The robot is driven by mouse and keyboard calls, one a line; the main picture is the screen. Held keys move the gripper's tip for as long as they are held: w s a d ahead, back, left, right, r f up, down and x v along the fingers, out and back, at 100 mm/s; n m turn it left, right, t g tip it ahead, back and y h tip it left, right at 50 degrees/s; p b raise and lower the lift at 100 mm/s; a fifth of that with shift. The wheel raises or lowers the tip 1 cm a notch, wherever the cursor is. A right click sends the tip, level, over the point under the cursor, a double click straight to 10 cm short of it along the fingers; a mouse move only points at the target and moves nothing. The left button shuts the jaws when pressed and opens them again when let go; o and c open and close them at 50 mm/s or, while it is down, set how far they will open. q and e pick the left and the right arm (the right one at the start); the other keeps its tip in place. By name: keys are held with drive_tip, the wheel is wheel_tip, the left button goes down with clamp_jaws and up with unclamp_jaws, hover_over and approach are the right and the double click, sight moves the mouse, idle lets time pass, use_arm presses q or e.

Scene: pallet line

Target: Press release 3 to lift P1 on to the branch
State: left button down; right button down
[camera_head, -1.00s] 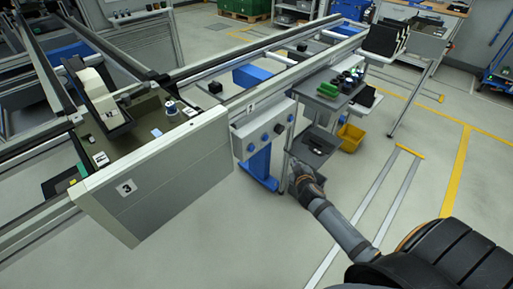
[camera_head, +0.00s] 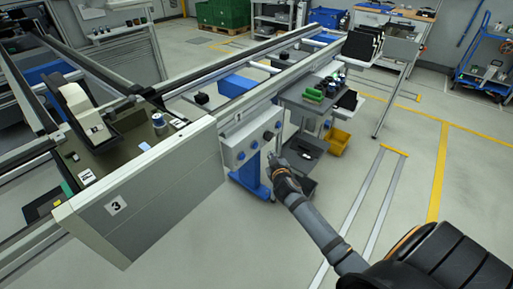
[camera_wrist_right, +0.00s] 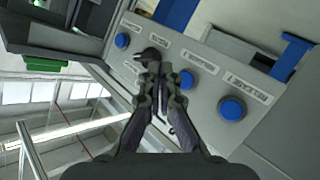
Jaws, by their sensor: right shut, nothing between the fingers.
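A grey control box (camera_head: 240,143) with blue push buttons and a black knob hangs on the line's side; the wrist view shows its blue buttons (camera_wrist_right: 187,78) and the black knob (camera_wrist_right: 148,55) close up. My right gripper (camera_head: 275,158) is shut and empty in front of the box. In the wrist view its fingertips (camera_wrist_right: 155,68) overlap the knob's edge, beside the middle blue button; contact is unclear. A dark pallet (camera_head: 110,158) carrying parts lies behind the panel marked 3 (camera_head: 150,200); I cannot confirm it is P1. My left gripper is not in view.
A grey shelf trolley (camera_head: 305,145) with green parts stands right of the box, with a yellow bin (camera_head: 336,141) beside it. A blue block (camera_head: 236,83) lies within the line frame. The floor to the right is open, with yellow markings.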

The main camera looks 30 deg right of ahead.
sight(255, 145)
drive_tip(key=shift+w+a+b, duration=0.1)
drive_tip(key=shift+w+a, duration=0.2)
drive_tip(key=shift+w, duration=0.35)
drive_tip(key=shift+w+a+b, duration=0.15)
drive_tip(key=shift+w+a, duration=0.1)
drive_tip(key=shift+w, duration=0.4)
drive_tip(key=shift+w+a+b, duration=0.1)
drive_tip(key=shift+w+a, duration=0.2)
drive_tip(key=shift+w, duration=0.35)
drive_tip(key=shift+w, duration=0.1)
drive_tip(key=shift+w+a, duration=0.15)
drive_tip(key=shift+w, duration=0.15)
drive_tip(key=shift+w+a, duration=0.2)
drive_tip(key=shift+w, duration=0.25)
idle(0.9)
drive_tip(key=shift+s+r, duration=0.1)
drive_tip(key=shift+s, duration=0.05)
drive_tip(key=shift+s+d, duration=0.35)
drive_tip(key=shift+s, duration=0.35)
